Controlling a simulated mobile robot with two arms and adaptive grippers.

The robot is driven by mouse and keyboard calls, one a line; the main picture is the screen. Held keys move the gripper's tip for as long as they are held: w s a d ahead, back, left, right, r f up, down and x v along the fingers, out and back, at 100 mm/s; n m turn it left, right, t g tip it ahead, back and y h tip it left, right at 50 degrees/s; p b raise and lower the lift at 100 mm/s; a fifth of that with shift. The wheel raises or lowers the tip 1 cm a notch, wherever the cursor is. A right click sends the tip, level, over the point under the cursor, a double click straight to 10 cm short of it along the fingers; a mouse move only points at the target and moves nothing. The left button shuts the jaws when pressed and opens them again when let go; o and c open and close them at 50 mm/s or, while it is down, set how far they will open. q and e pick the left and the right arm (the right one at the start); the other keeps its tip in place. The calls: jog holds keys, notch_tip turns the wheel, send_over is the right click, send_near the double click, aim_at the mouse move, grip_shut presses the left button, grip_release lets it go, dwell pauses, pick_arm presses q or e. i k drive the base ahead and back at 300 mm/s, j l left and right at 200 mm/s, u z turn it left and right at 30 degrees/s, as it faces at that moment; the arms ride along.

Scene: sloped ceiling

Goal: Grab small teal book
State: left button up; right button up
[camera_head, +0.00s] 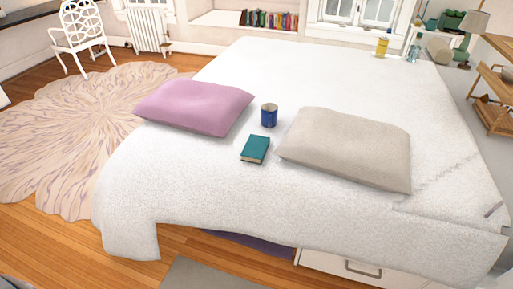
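A small teal book (255,149) lies flat on the white bed (300,80), near its front edge in the middle of the head view. A blue mug (269,115) stands upright just behind the book, apart from it. A pink pillow (195,106) lies to the left of the book and a beige pillow (346,148) lies close on its right. Neither of my grippers shows in the head view, so their states are not visible.
The bed's front has a drawer (350,268), with a grey mat (215,275) on the floor. A yellow bottle (382,46) and a clear bottle (414,50) stand at the bed's far right. A wooden shelf (492,100) is at right; a white chair (80,36) is far left.

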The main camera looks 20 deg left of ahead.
aim_at(255, 150)
jog(key=z, duration=0.3)
jog(key=j+z, duration=0.4)
jog(key=j, duration=0.25)
jog(key=j+z, duration=0.35)
jog(key=j, duration=0.35)
